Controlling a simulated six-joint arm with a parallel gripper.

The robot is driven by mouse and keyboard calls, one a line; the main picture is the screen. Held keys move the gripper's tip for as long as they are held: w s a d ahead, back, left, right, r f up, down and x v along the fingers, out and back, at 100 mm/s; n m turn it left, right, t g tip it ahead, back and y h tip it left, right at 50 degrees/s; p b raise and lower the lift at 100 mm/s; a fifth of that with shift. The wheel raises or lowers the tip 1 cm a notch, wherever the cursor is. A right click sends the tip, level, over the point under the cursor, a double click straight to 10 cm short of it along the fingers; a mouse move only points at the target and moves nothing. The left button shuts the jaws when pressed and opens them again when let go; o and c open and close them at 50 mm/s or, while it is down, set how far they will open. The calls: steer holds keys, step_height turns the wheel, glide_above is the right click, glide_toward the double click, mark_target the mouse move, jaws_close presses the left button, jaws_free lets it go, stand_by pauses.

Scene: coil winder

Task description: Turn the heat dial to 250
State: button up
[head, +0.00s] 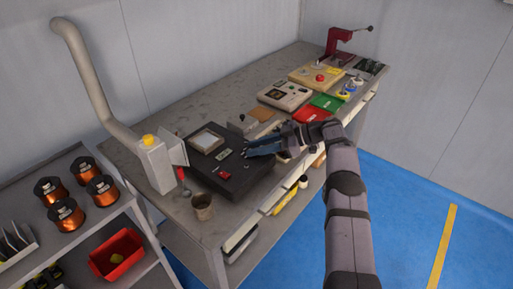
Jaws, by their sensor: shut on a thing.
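A dark flat heating unit (238,182) lies on the near left part of the bench. It has a pale square plate (206,139), a small greenish label or display (222,155) and a red switch (222,173) on top. My gripper (248,151) reaches in from the right, low over the unit's right part. Its blue-grey fingers are shut on what appears to be the heat dial. The fingers hide the dial, and its setting and scale cannot be read from here.
A grey fume pipe (92,80) with a box end (155,165) and a cup (203,207) stand left of the unit. A beige instrument (285,94), red tray (310,115) and green tray (326,101) lie beyond my gripper. Bare bench (200,98) shows behind.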

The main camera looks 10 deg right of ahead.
steer(key=o, duration=1)
steer(key=shift+r, duration=0.1)
steer(key=shift+o, duration=0.2)
steer(key=v, duration=0.5)
steer(key=shift+d+r, duration=0.15)
steer(key=shift+d, duration=0.05)
steer(key=shift+p+v, duration=0.6)
steer(key=shift+v, duration=0.3)
steer(key=shift+s, duration=0.1)
